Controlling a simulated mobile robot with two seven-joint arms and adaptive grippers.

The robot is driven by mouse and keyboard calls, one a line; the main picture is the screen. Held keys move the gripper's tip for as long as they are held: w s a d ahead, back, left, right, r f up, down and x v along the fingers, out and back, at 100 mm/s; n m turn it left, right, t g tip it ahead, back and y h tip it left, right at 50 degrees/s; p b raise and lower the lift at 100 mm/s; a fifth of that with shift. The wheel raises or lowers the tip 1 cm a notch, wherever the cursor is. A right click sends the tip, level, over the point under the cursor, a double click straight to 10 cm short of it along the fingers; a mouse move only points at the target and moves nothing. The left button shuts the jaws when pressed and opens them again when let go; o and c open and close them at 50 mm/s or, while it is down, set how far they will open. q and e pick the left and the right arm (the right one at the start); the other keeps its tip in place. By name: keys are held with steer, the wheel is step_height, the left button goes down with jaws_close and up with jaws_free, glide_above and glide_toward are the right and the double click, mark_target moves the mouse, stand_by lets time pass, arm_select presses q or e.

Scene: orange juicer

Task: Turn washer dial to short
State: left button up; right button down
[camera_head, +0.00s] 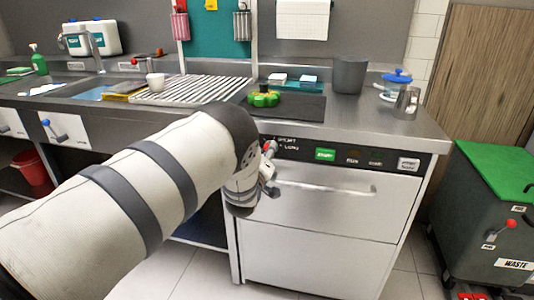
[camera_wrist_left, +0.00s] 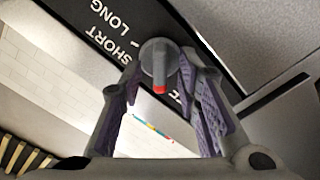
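The washer (camera_head: 320,215) is a steel front-panel machine under the counter. Its dial (camera_wrist_left: 159,62) is a grey knob with a red-tipped pointer, seen in the left wrist view beside the white "SHORT" (camera_wrist_left: 108,43) and "LONG" (camera_wrist_left: 112,18) labels. The pointer's red end is toward the bottom of that view. In the head view the red part of the dial (camera_head: 268,146) shows at the panel's left. My left gripper (camera_head: 266,176) is at the dial, its fingers (camera_wrist_left: 160,80) apart on either side of it. Finger contact is unclear. My right gripper is out of view.
A horizontal door handle (camera_head: 325,188) lies below the control panel (camera_head: 340,156), close to my gripper. A green button (camera_head: 325,154) is right of the dial. A waste bin with a green lid (camera_head: 500,180) stands at right. Floor before the washer is clear.

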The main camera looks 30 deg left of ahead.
arm_select(q)
jaws_close()
steer(key=m, duration=1.1)
steer(key=shift+d, duration=0.3)
steer(key=shift+m, duration=0.5)
jaws_free()
